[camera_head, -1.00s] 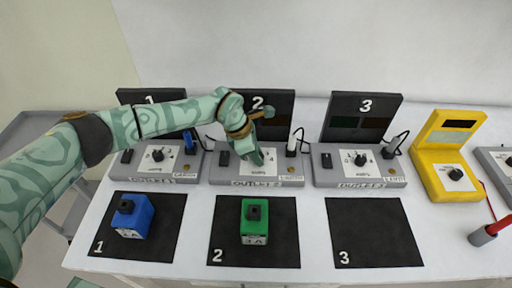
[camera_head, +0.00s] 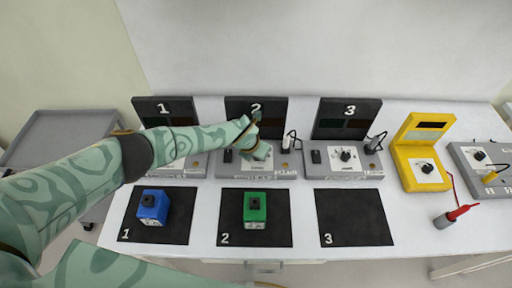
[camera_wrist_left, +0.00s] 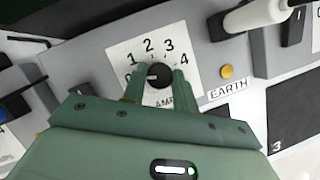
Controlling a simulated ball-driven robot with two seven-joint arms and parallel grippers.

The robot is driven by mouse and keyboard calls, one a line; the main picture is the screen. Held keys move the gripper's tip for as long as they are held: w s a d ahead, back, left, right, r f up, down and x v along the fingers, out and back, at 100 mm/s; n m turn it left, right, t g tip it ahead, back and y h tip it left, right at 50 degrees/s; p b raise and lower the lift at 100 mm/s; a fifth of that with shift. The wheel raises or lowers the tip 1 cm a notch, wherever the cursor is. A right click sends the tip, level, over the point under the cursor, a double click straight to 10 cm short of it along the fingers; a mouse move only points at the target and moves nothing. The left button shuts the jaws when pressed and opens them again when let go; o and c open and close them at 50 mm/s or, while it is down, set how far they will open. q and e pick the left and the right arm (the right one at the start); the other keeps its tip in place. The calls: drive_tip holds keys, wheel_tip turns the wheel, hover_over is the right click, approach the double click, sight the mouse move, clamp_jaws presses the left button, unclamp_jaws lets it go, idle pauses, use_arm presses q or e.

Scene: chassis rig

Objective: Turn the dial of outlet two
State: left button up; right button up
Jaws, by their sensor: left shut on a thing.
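Outlet two (camera_head: 283,163) is a grey box with an upright dark panel marked 2, at the back of the table. Its black dial (camera_wrist_left: 158,76) sits on a white plate marked 0 to 4 and AMPS in the left wrist view. My left gripper (camera_wrist_left: 158,84) is shut on the dial, one green finger on each side. In the head view my left gripper (camera_head: 262,152) covers the dial. A green block (camera_head: 254,212) stands on mat 2 in front of the outlet. My right gripper is not in view.
Outlet one (camera_head: 163,110) and outlet three (camera_head: 372,172) stand on either side. A blue block (camera_head: 152,207) is on mat 1; mat 3 (camera_head: 352,218) is empty. A yellow meter (camera_head: 410,152) and a red probe (camera_head: 457,213) are at the right.

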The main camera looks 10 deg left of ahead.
use_arm(q)
drive_tip(key=shift+n+y+p, duration=0.3)
drive_tip(key=shift+n+p, duration=0.2)
drive_tip(key=shift+n, duration=0.3)
drive_tip(key=o, duration=1)
drive_tip(key=shift+c, duration=0.2)
